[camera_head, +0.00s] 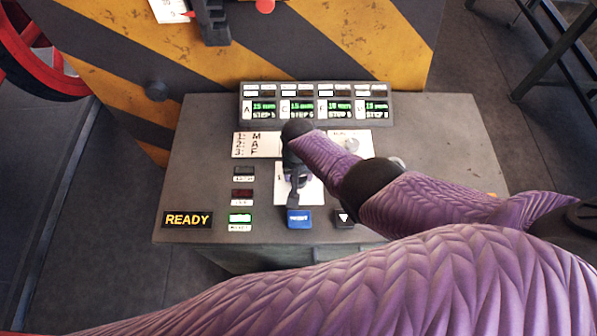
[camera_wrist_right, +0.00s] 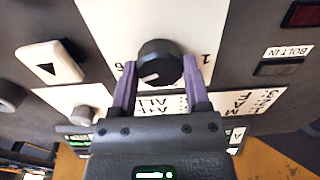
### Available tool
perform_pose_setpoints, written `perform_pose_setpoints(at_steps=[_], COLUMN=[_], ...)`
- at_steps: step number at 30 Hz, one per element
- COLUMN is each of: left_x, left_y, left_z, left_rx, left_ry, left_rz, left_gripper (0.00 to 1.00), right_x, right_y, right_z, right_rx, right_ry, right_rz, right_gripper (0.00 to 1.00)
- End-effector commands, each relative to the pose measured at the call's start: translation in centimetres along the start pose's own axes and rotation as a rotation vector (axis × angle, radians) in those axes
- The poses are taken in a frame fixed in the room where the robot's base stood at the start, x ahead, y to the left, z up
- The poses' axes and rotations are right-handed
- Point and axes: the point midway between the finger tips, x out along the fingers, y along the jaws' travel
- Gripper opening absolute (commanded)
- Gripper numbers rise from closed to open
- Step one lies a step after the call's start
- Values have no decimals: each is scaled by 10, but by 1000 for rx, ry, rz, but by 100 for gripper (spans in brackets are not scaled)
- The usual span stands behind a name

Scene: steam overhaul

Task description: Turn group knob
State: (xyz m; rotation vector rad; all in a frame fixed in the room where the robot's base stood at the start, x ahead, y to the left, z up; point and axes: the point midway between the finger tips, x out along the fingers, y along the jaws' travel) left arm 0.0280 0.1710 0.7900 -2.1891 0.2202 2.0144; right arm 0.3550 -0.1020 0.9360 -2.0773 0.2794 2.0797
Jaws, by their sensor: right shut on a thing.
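The group knob (camera_wrist_right: 160,64) is a round black knob with a pale pointer mark, on a white plate (camera_wrist_right: 110,20) marked "1" and "6" in the right wrist view. My right gripper (camera_wrist_right: 160,75) has one purple finger on each side of the knob and is shut on it. The pointer mark shows near the knob's lower left in that view. In the head view my right gripper (camera_head: 294,192) reaches down over the knob's plate (camera_head: 314,190), and the arm and gripper hide the knob. My left gripper is not in view.
The grey console (camera_head: 200,180) carries a row of green displays (camera_head: 317,104), a lit "READY" sign (camera_head: 187,220), a blue button (camera_head: 299,218) and a dark arrow button (camera_head: 344,217). A yellow-and-black striped panel (camera_head: 110,75) stands behind. A red wheel (camera_head: 40,72) is at the left.

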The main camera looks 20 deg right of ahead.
Motion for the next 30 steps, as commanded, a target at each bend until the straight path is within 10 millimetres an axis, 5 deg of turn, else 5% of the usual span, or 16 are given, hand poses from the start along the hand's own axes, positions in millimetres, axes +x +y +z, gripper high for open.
perform_pose_setpoints(at_steps=[23, 24, 28, 30], left_x=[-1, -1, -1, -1], left_y=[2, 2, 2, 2], left_z=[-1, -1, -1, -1], left_rx=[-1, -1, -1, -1], left_ry=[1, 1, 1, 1], left_rz=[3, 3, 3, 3], left_gripper=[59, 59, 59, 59], right_x=[-1, -1, -1, -1], right_y=[0, 0, 0, 0], right_z=[-1, -1, -1, -1], right_rx=[95, 95, 94, 94], right_ry=[3, 3, 2, 2], right_rz=[-1, -1, -1, -1], right_gripper=[2, 65, 92, 96])
